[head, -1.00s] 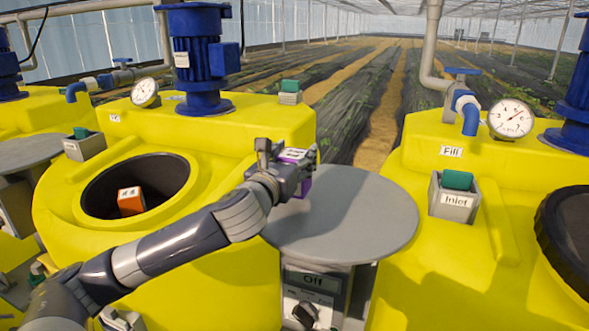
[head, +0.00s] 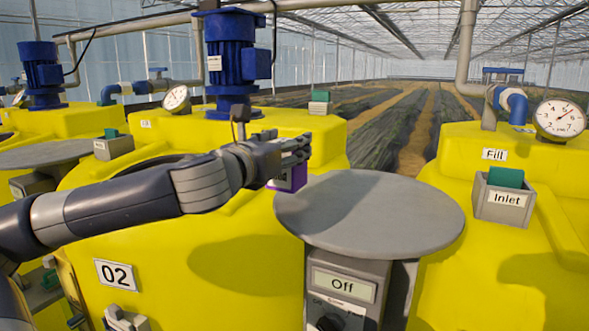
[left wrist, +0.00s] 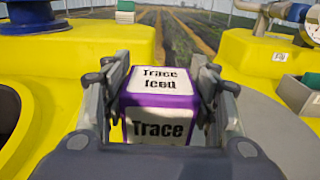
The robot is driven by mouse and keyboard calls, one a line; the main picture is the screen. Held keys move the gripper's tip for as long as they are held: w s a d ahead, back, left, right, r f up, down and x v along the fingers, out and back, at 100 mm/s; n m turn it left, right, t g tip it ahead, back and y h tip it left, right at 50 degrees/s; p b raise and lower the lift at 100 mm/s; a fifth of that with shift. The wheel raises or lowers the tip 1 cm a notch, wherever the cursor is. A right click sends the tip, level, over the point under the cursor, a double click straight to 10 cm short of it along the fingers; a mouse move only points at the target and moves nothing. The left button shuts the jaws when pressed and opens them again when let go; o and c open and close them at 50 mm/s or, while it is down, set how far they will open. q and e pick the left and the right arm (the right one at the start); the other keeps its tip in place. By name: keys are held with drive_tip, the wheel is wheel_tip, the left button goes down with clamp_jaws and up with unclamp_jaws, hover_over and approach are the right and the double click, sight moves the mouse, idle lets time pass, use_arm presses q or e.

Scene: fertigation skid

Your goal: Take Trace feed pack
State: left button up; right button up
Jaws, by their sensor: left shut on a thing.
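The Trace feed pack (left wrist: 160,108) is a purple block with white labels reading "Trace feed" and "Trace". My left gripper (left wrist: 163,100) is shut on it, one finger on each side, in the left wrist view. In the head view the left gripper (head: 297,152) holds the pack (head: 290,178) at the left edge of a round grey table (head: 370,215). Most of the pack is hidden there by the gripper. I cannot tell whether it touches anything below. My right gripper is not in view.
Yellow tank 02 (head: 215,270) stands left, its opening mostly hidden behind my left arm. A blue motor (head: 232,60) rises behind. A control box reading "Off" (head: 342,285) is under the grey table. Right are a yellow tank (head: 460,165), an "Inlet" box (head: 503,197) and a gauge (head: 560,119).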

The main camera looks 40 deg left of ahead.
use_arm(q)
drive_tip(key=s+a+b, duration=0.1)
drive_tip(key=b, duration=0.1)
drive_tip(key=shift+s+a+b, duration=0.15)
drive_tip(key=shift+s+b, duration=0.2)
drive_tip(key=shift+s, duration=0.05)
drive_tip(key=shift+s+a+r+b, duration=0.15)
drive_tip(key=shift+s+a+b, duration=0.15)
drive_tip(key=shift+s+a, duration=0.35)
drive_tip(key=shift+s+a+r+b, duration=0.15)
drive_tip(key=shift+s+a+b, duration=0.2)
drive_tip(key=shift+s, duration=0.5)
drive_tip(key=shift+s+a+r+b, duration=0.15)
drive_tip(key=shift+s+a+b, duration=0.05)
drive_tip(key=shift+s+a, duration=0.5)
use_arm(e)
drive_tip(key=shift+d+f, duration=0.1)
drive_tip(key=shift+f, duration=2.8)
